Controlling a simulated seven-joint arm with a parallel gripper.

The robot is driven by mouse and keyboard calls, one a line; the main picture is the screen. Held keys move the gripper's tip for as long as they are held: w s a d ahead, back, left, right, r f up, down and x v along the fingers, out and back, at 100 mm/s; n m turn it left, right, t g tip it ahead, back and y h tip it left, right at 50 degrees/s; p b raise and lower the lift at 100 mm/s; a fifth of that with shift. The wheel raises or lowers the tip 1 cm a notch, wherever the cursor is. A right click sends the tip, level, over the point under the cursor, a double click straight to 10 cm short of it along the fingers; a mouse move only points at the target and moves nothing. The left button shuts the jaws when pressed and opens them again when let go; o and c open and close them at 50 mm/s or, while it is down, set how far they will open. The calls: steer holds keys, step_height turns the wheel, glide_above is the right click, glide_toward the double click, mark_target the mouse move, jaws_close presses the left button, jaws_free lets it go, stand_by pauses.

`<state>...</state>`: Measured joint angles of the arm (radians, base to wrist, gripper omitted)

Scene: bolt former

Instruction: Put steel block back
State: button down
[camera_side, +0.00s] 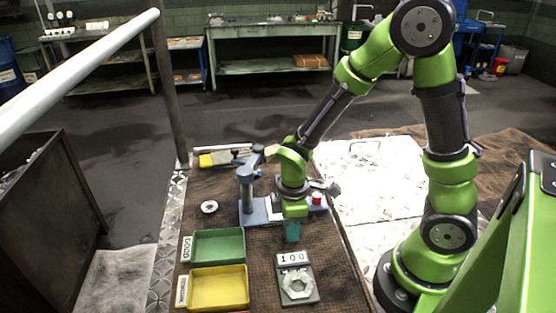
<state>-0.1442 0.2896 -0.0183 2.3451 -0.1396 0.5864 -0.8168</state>
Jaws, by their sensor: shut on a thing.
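My gripper (292,212) points down at the end of the green arm, over the brown mat and behind the scale. It is shut on a small teal block-shaped piece (292,232) that shows just below it. I cannot tell for sure whether this piece is the steel block; its upper part is hidden by the gripper. The piece is apart from the scale (297,285), which has a hexagonal plate and a small number display. I cannot make out any other steel block.
A green tray (241,232) marked GOOD and a yellow tray (246,289) sit at the left. A blue-grey press-like device (246,190) stands close behind the gripper. A small metal ring (209,207) lies left of it. A grey rail (168,85) crosses the left side.

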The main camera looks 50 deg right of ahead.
steer(key=c, duration=0.9)
jaws_free()
step_height(320, 180, up, 12)
steer(key=shift+r, duration=0.1)
steer(key=shift+s+d+r+m+t+y, duration=0.1)
steer(key=shift+s+r+m+t+y, duration=0.25)
steer(key=shift+s+r+m+t, duration=1.2)
steer(key=shift+s+d+r+m+t+y, duration=0.2)
steer(key=shift+r+m+t, duration=0.65)
steer(key=shift+r+m, duration=1.55)
steer(key=shift+s+a+r+m+t+y, duration=0.1)
steer(key=shift+s+r+m+t+y, duration=0.65)
steer(key=shift+m, duration=1.9)
steer(key=shift+s+r+t+h, duration=0.1)
steer(key=shift+r+t+h, duration=0.2)
steer(key=shift+r+t, duration=0.2)
